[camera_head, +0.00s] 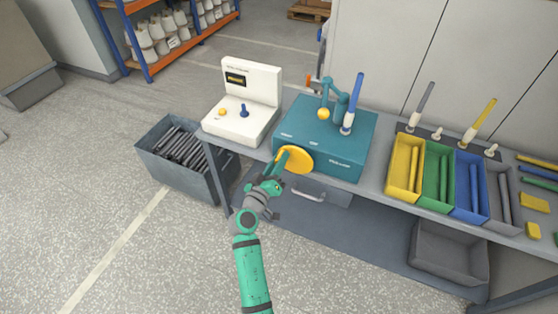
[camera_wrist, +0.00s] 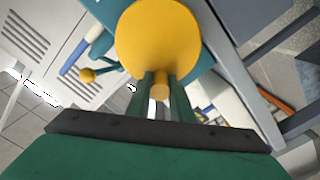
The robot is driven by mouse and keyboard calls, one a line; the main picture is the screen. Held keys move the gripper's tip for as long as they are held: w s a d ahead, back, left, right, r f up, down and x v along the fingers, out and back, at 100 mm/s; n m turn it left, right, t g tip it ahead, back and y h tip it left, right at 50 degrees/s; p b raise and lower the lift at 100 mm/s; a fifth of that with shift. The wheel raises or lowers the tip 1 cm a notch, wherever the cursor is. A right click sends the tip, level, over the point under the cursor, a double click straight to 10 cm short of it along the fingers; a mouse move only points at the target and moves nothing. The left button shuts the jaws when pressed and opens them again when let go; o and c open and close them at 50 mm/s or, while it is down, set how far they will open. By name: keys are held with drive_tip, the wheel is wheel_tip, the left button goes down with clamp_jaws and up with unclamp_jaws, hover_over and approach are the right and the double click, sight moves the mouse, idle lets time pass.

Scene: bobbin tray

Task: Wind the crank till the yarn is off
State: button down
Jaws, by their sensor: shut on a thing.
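A teal winding machine (camera_head: 335,165) stands on the grey bench, with a round yellow crank disc (camera_head: 296,159) on its front left. The yellow disc also fills the upper middle of the wrist view (camera_wrist: 158,42). My gripper (camera_head: 278,173) reaches up to the disc from below. In the wrist view its fingers are shut on the small yellow crank handle (camera_wrist: 159,88). A blue bobbin (camera_head: 353,103) stands upright on top of the machine beside a bent teal arm with a yellow ball (camera_head: 323,114). I cannot tell how much yarn is on the bobbin.
A white console (camera_head: 243,105) with a blue knob stands left of the machine. Yellow, green, blue and grey trays (camera_head: 404,170) line the bench at right. A grey bin (camera_head: 187,157) of dark rods is on the floor at left. The floor at front left is clear.

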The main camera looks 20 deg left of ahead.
drive_tip(key=shift+d, duration=0.1)
idle(0.3)
drive_tip(key=c, duration=1.6)
unclamp_jaws()
drive_tip(key=shift+o, duration=0.2)
drive_tip(key=s, duration=1.1)
drive_tip(key=shift+a, duration=0.2)
